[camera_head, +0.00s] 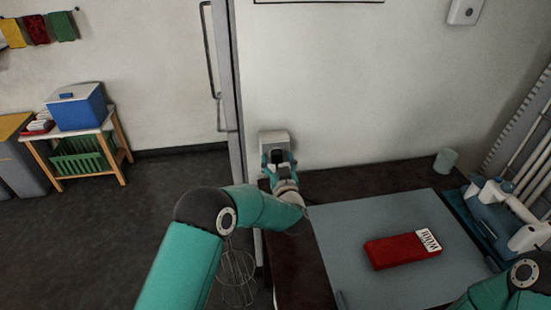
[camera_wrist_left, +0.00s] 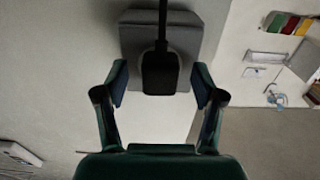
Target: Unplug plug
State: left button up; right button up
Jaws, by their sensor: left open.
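A pale wall socket box (camera_head: 273,139) is mounted on the wall just past the left end of the dark counter. In the left wrist view, the socket box (camera_wrist_left: 192,45) has a black plug (camera_wrist_left: 160,74) in front of it, with a dark cord or strip running up from it. My left gripper (camera_head: 278,160) is right at the socket box. In the left wrist view, its open fingers (camera_wrist_left: 160,88) stand on either side of the plug with visible gaps. In the head view the gripper largely hides the plug. My right gripper is out of view; only part of that arm shows.
A red box (camera_head: 400,251) lies on the grey mat (camera_head: 345,225) on the counter. A pale cup (camera_head: 445,161) stands at the back. White and blue items crowd the right side. A door edge (camera_head: 234,100) is left of the socket. A wire object (camera_head: 237,278) is below my left arm.

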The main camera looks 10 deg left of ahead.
pick_arm(q)
jog(key=shift+c, duration=0.2)
grip_shut()
dwell(0.3)
jog(key=shift+s+d, duration=0.1)
jog(key=shift+b+v, duration=0.55)
jog(key=shift+v, duration=2.3)
